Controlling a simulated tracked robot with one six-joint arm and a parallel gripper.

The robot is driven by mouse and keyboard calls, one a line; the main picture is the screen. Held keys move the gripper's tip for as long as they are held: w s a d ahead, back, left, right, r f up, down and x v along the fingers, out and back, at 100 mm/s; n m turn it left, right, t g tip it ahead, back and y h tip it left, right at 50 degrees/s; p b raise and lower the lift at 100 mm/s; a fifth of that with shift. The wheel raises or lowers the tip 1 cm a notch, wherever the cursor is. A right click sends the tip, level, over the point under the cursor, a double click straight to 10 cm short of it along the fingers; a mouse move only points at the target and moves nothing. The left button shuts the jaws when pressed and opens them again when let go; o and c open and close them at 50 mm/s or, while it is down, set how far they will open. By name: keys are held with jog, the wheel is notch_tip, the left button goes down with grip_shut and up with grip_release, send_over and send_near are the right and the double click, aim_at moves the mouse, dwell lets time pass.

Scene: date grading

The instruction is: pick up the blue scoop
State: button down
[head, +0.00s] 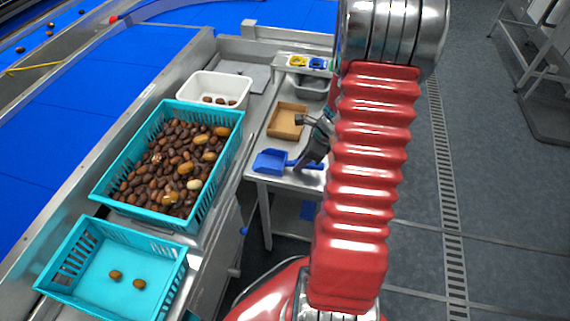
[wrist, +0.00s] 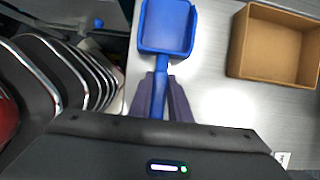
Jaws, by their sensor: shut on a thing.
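The blue scoop (head: 270,161) is at the near end of the steel side table in the head view, its pan to the left and its handle running right to my gripper (head: 309,160). In the wrist view the scoop's pan (wrist: 167,27) is at the top middle, with its handle coming down between the two dark fingers of my gripper (wrist: 160,90). My gripper is shut on the handle. I cannot tell whether the scoop is touching the table or just above it. My red arm hides part of the table's right side.
A brown open box (head: 287,120) stands on the steel table (wrist: 210,95) beyond the scoop. Left of the table are a teal crate full of dates (head: 205,196), a teal crate with two dates (head: 75,294) and a white tub (head: 240,91). Open floor (head: 500,200) lies to the right.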

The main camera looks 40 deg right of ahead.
jog(key=shift+r, duration=0.15)
notch_tip(320, 180, up, 10)
jog(key=shift+f, duration=0.1)
dwell(0.6)
dwell(1.5)
